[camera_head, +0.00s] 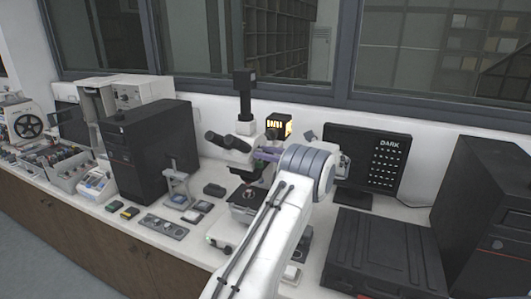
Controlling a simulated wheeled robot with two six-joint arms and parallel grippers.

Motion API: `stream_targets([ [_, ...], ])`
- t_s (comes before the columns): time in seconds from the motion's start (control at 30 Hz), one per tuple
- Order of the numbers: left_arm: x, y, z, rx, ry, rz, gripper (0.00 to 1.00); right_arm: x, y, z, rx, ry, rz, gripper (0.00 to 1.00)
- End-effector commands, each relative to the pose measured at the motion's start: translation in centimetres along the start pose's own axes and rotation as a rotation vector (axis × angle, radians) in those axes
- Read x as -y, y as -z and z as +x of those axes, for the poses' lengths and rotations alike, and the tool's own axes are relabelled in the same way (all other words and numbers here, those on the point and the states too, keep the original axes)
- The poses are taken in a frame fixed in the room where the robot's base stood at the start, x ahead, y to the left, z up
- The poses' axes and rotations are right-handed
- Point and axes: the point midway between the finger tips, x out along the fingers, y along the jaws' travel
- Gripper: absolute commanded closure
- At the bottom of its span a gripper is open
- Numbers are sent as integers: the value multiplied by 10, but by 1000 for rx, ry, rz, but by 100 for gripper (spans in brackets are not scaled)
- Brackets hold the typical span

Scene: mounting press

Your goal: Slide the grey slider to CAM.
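A microscope (240,145) with dark eyepieces and an upright camera on top stands at the middle of the bench. My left arm reaches up from the bottom across its right side. My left gripper (266,157) is at the microscope head, mostly hidden behind the arm's wrist, and I cannot see its fingers clearly. The grey slider and its CAM mark cannot be made out; they are too small or hidden. A monitor (384,158) at the right shows the word DARK and rows of light marks. My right gripper is not in view.
A black computer tower (150,155) stands left of the microscope, with small blocks and trays on the bench in front. A black case (375,255) lies at the right, beside another dark tower (485,215). A window wall is behind.

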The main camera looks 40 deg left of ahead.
Motion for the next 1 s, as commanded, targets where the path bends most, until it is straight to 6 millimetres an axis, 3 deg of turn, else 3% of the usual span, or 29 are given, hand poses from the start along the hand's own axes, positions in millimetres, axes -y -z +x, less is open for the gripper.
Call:
stream_targets([
  [0.03, 0, 0, 0, 0, 0, 0, 70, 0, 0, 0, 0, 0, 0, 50],
  [0.1, 0, 0, 0, 0, 0, 0, 97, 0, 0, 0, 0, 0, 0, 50],
  [0.13, 0, 0, 0, 0, 0, 0, 100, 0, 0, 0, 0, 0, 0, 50],
  [1.0, 0, -1, -1, 0, 0, -1, 100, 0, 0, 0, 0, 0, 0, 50],
])
